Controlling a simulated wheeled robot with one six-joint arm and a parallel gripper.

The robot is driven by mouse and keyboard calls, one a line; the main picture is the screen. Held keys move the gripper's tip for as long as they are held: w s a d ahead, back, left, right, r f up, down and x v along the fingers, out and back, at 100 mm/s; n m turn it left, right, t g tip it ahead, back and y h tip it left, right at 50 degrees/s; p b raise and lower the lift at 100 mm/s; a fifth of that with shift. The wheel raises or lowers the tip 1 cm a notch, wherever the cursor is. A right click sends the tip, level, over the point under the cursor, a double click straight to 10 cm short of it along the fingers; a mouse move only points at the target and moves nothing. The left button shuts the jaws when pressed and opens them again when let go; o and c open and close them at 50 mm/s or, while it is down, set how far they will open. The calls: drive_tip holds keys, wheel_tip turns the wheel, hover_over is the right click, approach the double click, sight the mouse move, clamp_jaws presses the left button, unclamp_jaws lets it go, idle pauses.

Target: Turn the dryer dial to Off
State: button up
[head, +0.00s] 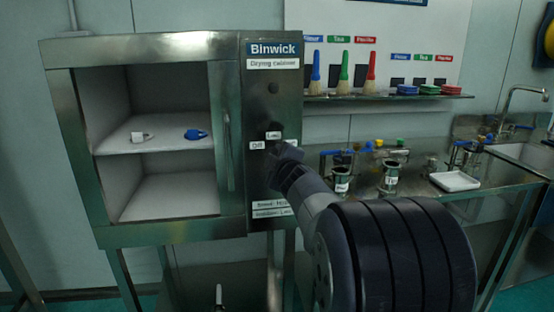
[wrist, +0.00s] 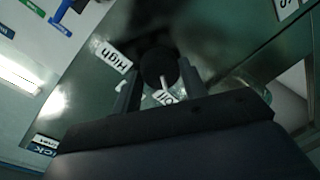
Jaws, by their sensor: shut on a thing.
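The drying cabinet (head: 232,130) stands at the left in the head view, labelled Binwick. In the head view its dial is hidden behind my gripper (head: 284,158), which is at the front panel; the Off and Low labels show beside it. In the wrist view the round black dial (wrist: 158,66) with a pale pointer sits between the two fingers of my gripper (wrist: 160,88), which is shut on it. The pointer points down in the wrist view, toward a partly covered label that looks like Off (wrist: 165,97). The High label (wrist: 113,56) is at upper left.
To the right a steel bench holds metal pots (head: 389,178), a white tray (head: 454,181) and a sink. Brushes (head: 343,75) hang above.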

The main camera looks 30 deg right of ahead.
drive_tip(key=o, duration=1)
drive_tip(key=shift+p+v, duration=1)
drive_tip(key=shift+v, duration=4.45)
drive_tip(key=shift+w+f, duration=0.1)
drive_tip(key=b+x, duration=0.2)
drive_tip(key=x, duration=0.8)
drive_tip(key=shift+w, duration=0.35)
